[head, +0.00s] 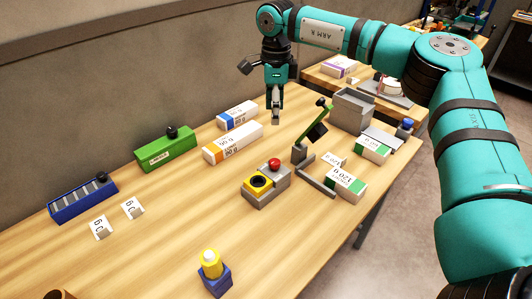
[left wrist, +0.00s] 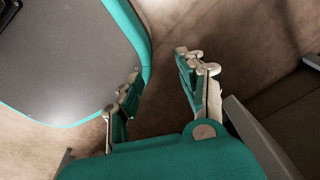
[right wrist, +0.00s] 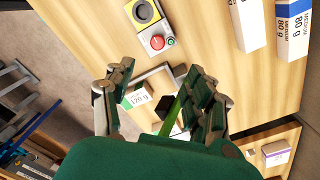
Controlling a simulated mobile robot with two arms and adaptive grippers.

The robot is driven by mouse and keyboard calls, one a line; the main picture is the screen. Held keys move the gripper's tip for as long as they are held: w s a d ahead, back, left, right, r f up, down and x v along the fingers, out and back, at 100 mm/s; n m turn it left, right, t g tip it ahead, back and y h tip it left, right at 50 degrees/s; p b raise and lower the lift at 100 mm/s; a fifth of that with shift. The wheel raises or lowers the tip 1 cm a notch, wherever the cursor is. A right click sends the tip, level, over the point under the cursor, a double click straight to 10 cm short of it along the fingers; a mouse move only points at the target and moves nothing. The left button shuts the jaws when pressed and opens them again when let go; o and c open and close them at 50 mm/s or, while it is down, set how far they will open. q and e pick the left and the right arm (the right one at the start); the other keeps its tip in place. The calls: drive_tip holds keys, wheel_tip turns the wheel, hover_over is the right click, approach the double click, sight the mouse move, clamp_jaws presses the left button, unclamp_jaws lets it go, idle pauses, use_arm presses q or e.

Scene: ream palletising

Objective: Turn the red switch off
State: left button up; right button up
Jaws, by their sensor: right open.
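The red switch (head: 274,163) is a round red knob on a grey control box (head: 268,196) in the middle of the table. Beside it on the box is a yellow plate (head: 257,181) with a black round centre.
A green-handled lever device (head: 311,135) stands right of the box, near reams with green labels (head: 345,185) and a grey bin (head: 351,109). White boxes (head: 232,143) lie behind the switch. Bare table lies left of the box.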

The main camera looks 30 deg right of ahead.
drive_tip(key=p, duration=0.1)
approach(275, 161)
wheel_tip(275, 161, down, 8)
drive_tip(key=shift+a+r+p, duration=0.1)
drive_tip(key=shift+p, duration=0.85)
drive_tip(key=shift+f, duration=0.55)
clamp_jaws()
use_arm(q)
drive_tip(key=s+r, duration=0.3)
drive_tip(key=shift+d, duration=0.3)
